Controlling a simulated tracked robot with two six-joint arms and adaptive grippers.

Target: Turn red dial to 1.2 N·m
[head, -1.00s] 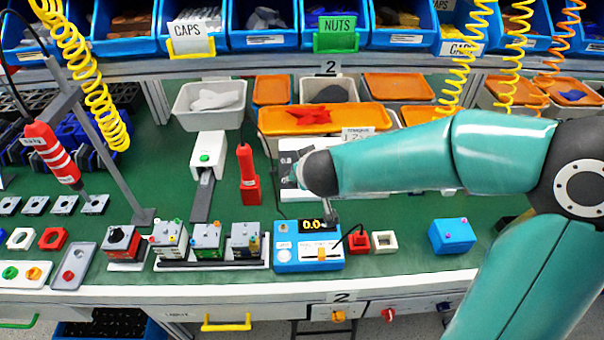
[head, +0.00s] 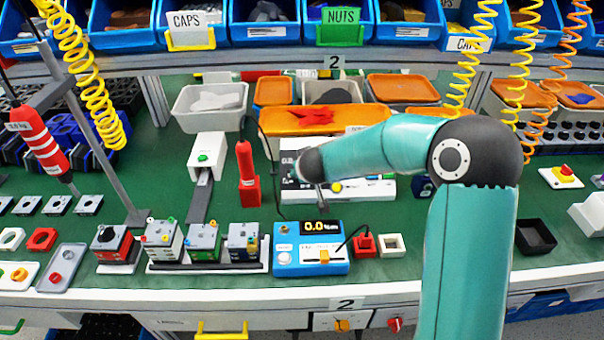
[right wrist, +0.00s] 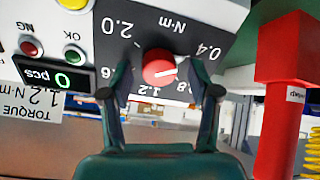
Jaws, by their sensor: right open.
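The red dial (right wrist: 155,62) shows in the right wrist view on a white panel (right wrist: 225,15). Its scale reads 0.4, 0.8, 1.2 and 2.0 N·m; a finger partly hides another mark. In the head view my arm covers part of the white unit (head: 375,190) and hides the dial. A card (right wrist: 35,100) reads TORQUE 1.2 N·m. My left gripper is not in view.
A red upright tool (head: 247,178) stands left of the unit; it also shows in the right wrist view (right wrist: 285,95). A blue tester (head: 300,262) reading 0.0 sits in front. NG and OK buttons (right wrist: 73,54) lie left of the dial.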

